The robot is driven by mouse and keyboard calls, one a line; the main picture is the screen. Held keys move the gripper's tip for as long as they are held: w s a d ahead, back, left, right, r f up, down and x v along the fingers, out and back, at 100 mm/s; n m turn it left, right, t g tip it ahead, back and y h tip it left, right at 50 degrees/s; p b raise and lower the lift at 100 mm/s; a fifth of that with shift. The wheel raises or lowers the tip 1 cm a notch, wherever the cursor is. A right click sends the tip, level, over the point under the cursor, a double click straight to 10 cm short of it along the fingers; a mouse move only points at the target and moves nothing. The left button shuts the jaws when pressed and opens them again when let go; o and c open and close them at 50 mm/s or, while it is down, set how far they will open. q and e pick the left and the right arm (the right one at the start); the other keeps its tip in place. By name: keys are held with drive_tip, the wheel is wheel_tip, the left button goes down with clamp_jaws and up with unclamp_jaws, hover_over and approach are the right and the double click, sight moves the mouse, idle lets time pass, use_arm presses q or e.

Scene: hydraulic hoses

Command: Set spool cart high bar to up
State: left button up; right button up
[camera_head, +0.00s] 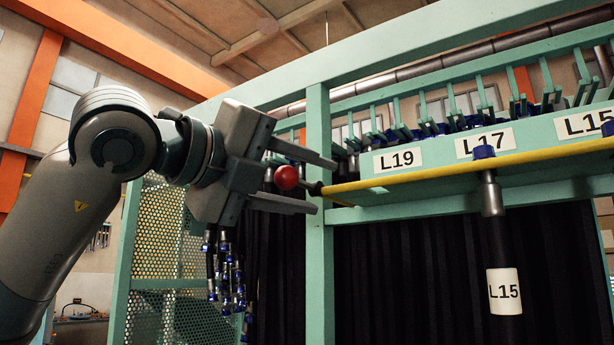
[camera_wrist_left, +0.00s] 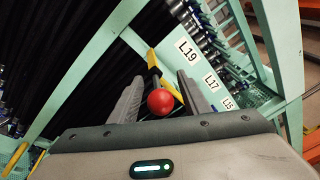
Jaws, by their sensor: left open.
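The spool cart (camera_head: 319,120) is a tall green frame. Its yellow high bar (camera_head: 440,168) runs across the front, below the labels L19, L17 and L15. A red ball knob (camera_head: 286,177) sits at the bar's left end, on a dark stem. In the left wrist view the red knob (camera_wrist_left: 160,101) lies between the fingers, with the yellow bar (camera_wrist_left: 164,75) behind it. My left gripper (camera_head: 326,185) is open, with one finger above the knob and one below; the fingers look apart from the knob. My right gripper is not in view.
A hose end labelled L15 (camera_head: 503,290) hangs in front of the cart. Black hoses (camera_head: 420,270) fill the space below the bar. A green upright post stands close to my left fingertips. A perforated panel (camera_head: 170,230) with blue-ended hoses lies left of the post.

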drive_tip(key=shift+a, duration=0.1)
use_arm(q)
clamp_jaws()
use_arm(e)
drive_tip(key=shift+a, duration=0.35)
use_arm(q)
drive_tip(key=shift+s+r, duration=0.15)
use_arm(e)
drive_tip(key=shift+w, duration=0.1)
